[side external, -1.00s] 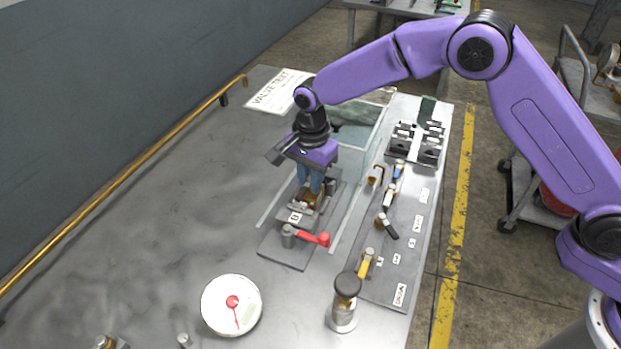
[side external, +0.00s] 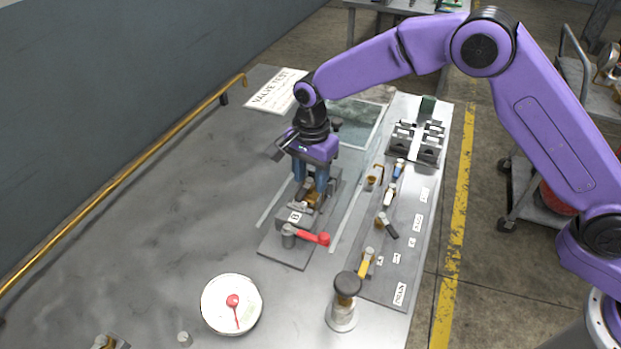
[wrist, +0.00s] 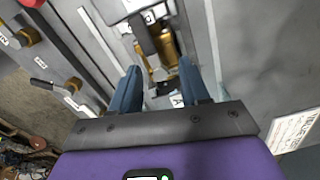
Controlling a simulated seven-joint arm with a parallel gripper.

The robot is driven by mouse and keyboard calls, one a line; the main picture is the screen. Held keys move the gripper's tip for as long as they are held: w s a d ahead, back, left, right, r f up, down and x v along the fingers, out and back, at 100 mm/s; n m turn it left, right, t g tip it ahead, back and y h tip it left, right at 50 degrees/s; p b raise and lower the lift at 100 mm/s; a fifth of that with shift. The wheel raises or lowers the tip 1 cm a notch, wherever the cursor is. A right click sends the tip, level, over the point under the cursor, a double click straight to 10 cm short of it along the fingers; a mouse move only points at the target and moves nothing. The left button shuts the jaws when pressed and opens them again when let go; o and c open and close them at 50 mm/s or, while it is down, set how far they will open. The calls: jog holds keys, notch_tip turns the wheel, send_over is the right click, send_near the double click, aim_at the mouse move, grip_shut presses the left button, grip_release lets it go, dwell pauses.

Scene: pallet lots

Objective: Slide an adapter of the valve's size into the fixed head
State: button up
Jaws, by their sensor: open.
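My gripper (side external: 311,187) is over the grey fixture (side external: 283,250) marked B, pointing down. Its blue fingers are open, one on each side of a brass valve piece (side external: 312,199) seated in the fixture. In the wrist view the fingertips (wrist: 159,72) are apart, with the brass piece (wrist: 170,46) between and beyond them, and a gap shows around it. A grey bar crosses part of the brass. The red lever (side external: 313,238) sits at the fixture's near end. I cannot tell which part is the fixed head or read the valve's size.
A grey board (side external: 377,285) at right holds brass pieces with blue (side external: 398,170), white (side external: 390,194), black (side external: 389,229) and yellow (side external: 366,263) handles beside labels. A clear tank (side external: 357,135) stands behind the fixture.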

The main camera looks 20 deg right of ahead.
notch_tip(320, 180, up, 11)
dwell(0.3)
jog(key=s+d+n, duration=1.2)
jog(key=s+d, duration=0.1)
jog(key=s, duration=0.4)
jog(key=s+d+n, duration=1.1)
jog(key=s+d, duration=0.3)
jog(key=s, duration=0.3)
jog(key=shift+d+r+n, duration=0.25)
jog(key=shift+n, duration=0.15)
jog(key=shift+c, duration=0.3)
dwell(0.6)
